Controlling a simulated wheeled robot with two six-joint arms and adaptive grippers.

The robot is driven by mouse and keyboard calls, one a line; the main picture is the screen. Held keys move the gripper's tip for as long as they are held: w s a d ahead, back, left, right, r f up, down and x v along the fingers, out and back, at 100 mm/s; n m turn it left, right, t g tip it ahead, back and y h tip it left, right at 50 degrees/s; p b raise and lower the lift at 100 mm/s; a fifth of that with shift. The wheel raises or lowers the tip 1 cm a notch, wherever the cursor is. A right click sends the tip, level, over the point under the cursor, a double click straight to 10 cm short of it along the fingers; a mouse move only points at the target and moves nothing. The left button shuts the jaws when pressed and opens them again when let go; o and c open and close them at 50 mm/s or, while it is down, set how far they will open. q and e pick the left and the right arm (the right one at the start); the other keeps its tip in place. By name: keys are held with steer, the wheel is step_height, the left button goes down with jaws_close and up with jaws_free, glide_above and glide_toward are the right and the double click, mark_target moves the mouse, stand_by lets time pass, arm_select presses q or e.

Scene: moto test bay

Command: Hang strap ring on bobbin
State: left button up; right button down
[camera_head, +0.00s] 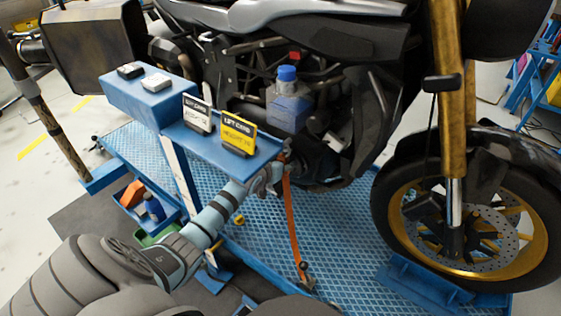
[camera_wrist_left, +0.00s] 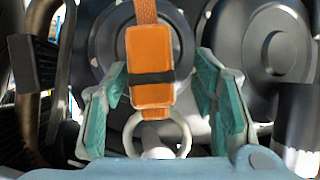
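My left gripper (camera_head: 277,174) reaches in from the left, under the blue shelf's right end, beside the motorcycle. The orange strap (camera_head: 293,222) hangs from beside the gripper towards the platform. In the left wrist view, my left gripper (camera_wrist_left: 160,80) has its teal-padded fingers spread, one on each side of the strap (camera_wrist_left: 151,60), with gaps visible. A pale strap ring (camera_wrist_left: 184,130) is low between the fingers. A light rounded post, perhaps the bobbin (camera_wrist_left: 157,152), shows within the ring's outline; I cannot tell whether the ring is around it. My right gripper is not in view.
The motorcycle's front wheel (camera_head: 470,215) stands at the right. The blue platform (camera_head: 345,240) has bare room below the engine.

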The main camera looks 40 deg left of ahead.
arm_select(q)
steer(key=v, duration=1.2)
steer(key=s+a+f+m+g+p, duration=0.1)
steer(key=s+a+f, duration=0.1)
steer(key=s+f, duration=0.35)
steer(key=s+a+f+m+g+y+p, duration=0.1)
steer(key=s+a+f+m+g, duration=0.1)
steer(key=f, duration=0.6)
steer(key=s+a+f+m+g+p, duration=0.1)
steer(key=s+a+f+p, duration=0.15)
steer(key=f, duration=0.45)
steer(key=s+d+f+g+h+p, duration=0.1)
steer(key=s+d+f+g, duration=0.15)
steer(key=s+f, duration=0.4)
steer(key=s+d+f+g+p, duration=0.1)
steer(key=s+d+f, duration=0.3)
steer(key=s, duration=0.5)
steer(key=s+d+f+g+h+p, duration=0.1)
steer(key=s+d+f+g+p, duration=0.2)
steer(key=s+d, duration=1)
steer(key=s, duration=0.3)
steer(key=shift+f+h, duration=0.2)
steer(key=shift+h, duration=0.2)
